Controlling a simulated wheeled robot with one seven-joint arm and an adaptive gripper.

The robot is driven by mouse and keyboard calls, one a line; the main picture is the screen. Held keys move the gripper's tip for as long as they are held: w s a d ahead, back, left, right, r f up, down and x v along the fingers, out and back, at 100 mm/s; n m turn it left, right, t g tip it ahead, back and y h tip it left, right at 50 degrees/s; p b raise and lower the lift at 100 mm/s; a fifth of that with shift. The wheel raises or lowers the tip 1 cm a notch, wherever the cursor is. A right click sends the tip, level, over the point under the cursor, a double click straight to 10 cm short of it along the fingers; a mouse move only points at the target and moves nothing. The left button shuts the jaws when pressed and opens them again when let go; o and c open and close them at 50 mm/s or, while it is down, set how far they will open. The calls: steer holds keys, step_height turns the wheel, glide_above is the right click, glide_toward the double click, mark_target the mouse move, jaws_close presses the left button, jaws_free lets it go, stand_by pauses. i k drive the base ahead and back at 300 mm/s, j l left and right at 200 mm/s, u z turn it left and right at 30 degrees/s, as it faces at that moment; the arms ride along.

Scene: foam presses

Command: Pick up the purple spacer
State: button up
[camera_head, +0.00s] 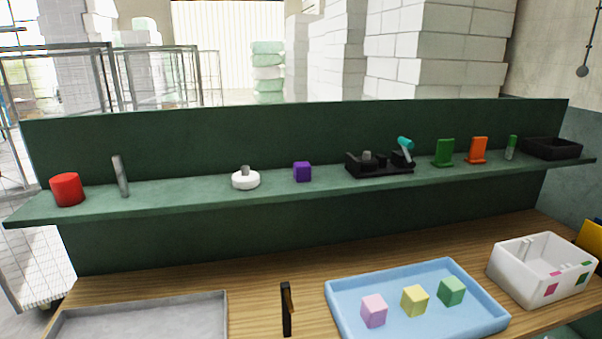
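A small dark purple block (302,172), which fits the purple spacer, sits on the green shelf (210,190) near its middle. It stands between a white round piece with a grey knob (246,180) on its left and a black holder (380,168) on its right. A paler lilac cube (373,310) lies in the blue tray (335,300) on the wooden table below. No part that I can make out as my gripper shows in this view. Nothing touches the purple block.
The shelf also bears a red cylinder (67,189), a grey rod (120,176), green (443,153) and orange (478,150) stands and a black bin (552,148). A black upright piece (287,310), a grey tray (145,317) and a white bin (541,268) are below.

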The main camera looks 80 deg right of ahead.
mark_target(302, 171)
steer(key=z, duration=2.55)
steer(key=i+l+u, duration=0.2)
steer(key=l, duration=0.2)
steer(key=l+u, duration=0.25)
steer(key=k+l, duration=0.05)
steer(key=l, duration=0.05)
